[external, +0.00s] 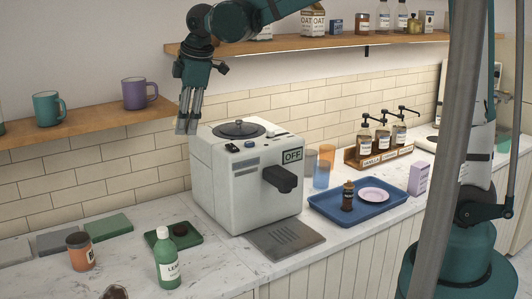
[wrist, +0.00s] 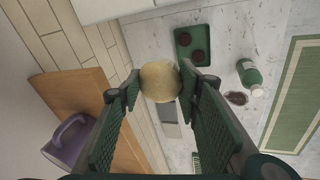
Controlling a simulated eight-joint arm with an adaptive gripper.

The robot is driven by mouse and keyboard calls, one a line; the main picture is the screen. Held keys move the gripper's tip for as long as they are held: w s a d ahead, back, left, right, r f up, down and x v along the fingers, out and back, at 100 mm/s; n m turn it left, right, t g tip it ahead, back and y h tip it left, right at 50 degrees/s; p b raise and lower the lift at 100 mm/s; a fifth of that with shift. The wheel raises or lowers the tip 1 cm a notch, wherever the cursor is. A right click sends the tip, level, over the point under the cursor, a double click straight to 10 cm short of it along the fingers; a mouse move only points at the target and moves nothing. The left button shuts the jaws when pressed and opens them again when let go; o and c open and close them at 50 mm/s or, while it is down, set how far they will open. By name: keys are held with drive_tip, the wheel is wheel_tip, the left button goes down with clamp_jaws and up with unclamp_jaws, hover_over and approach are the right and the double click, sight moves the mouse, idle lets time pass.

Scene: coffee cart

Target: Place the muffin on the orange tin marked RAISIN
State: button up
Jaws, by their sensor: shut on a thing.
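My gripper (external: 187,128) is raised in front of the wall, left of the white machine's top. In the wrist view, my gripper (wrist: 160,82) is shut on a pale, round thing, which I take to be the muffin (wrist: 159,80). The muffin is not clearly visible in the external view. The orange tin (external: 81,253) stands on the counter at the lower left, with a dark top and a label too small to read. It is well below and left of my gripper. I cannot make out the tin in the wrist view.
A green bottle (external: 167,262) stands right of the tin, near a green tray (external: 190,240) with dark round items. Flat green and grey blocks (external: 107,227) lie behind the tin. The white machine (external: 240,185) is close to my gripper; a mug shelf (external: 80,132) is left.

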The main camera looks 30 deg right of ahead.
drive_tip(key=s+a+f+n, duration=0.1)
drive_tip(key=s+a+f, duration=0.15)
drive_tip(key=a, duration=0.65)
drive_tip(key=s+a+f+n+y+b, duration=0.15)
drive_tip(key=a+f, duration=0.25)
drive_tip(key=a, duration=0.4)
drive_tip(key=s+a+f+n+p, duration=0.1)
drive_tip(key=s+a+f+n, duration=0.15)
drive_tip(key=a, duration=0.65)
drive_tip(key=w+a+f+n+g, duration=0.1)
drive_tip(key=w+a+f, duration=0.4)
drive_tip(key=w+a, duration=0.2)
drive_tip(key=shift+w+a, duration=0.35)
drive_tip(key=shift+a, duration=1.05)
drive_tip(key=shift+y, duration=0.25)
approach(74, 237)
drive_tip(key=shift+w+a+f, duration=0.3)
drive_tip(key=shift+w+a, duration=0.25)
drive_tip(key=shift+f, duration=1.85)
drive_tip(key=shift+f, duration=0.1)
